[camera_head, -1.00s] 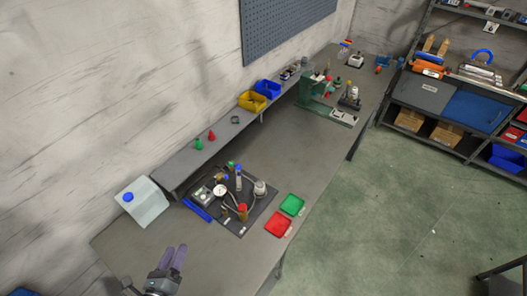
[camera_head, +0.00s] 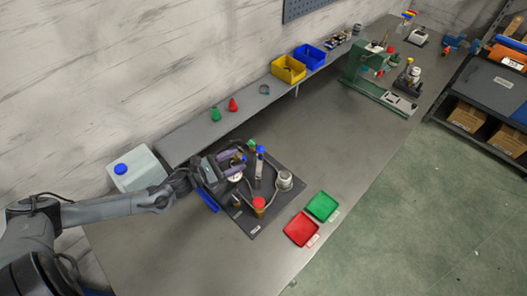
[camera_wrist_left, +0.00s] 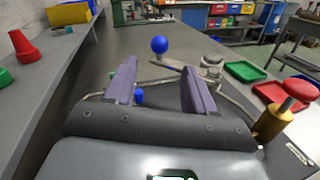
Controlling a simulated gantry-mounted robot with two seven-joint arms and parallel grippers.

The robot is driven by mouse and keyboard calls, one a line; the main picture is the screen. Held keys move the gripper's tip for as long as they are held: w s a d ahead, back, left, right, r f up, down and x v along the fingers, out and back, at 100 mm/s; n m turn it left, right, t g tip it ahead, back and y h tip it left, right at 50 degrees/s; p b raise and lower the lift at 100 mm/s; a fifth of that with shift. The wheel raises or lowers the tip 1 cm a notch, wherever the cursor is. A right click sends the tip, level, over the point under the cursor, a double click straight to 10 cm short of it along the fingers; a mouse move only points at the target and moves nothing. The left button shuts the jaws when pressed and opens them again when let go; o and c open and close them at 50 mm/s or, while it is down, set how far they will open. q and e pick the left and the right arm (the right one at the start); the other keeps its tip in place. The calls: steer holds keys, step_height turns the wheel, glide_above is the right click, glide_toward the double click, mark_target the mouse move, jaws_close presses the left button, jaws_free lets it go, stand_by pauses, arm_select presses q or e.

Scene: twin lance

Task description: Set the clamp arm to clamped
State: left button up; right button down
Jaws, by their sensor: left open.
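A dark fixture plate (camera_head: 262,222) lies on the bench with several fittings on it. A blue ball knob (camera_head: 260,149) tops an upright grey post; in the left wrist view the blue ball (camera_wrist_left: 160,44) shows just beyond my fingers, by a flat metal bar (camera_wrist_left: 172,64). I cannot tell for sure which part is the clamp arm or how it is set. My left gripper (camera_head: 240,163) is over the plate's left side, open and empty, with its purple fingers toward the post. It hides part of the plate. My right gripper is out of view.
A red-knobbed brass cylinder (camera_head: 259,205) and a silver round fitting (camera_head: 284,181) stand on the plate. Red (camera_head: 301,229) and green (camera_head: 322,206) trays lie to the right. A raised shelf (camera_head: 180,146) runs behind. The bench middle is clear.

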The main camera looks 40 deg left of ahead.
mark_target(261, 149)
arm_select(q)
steer(key=x, duration=1)
steer(key=shift+w+r, duration=0.1)
steer(key=shift+w, duration=0.2)
jaws_close()
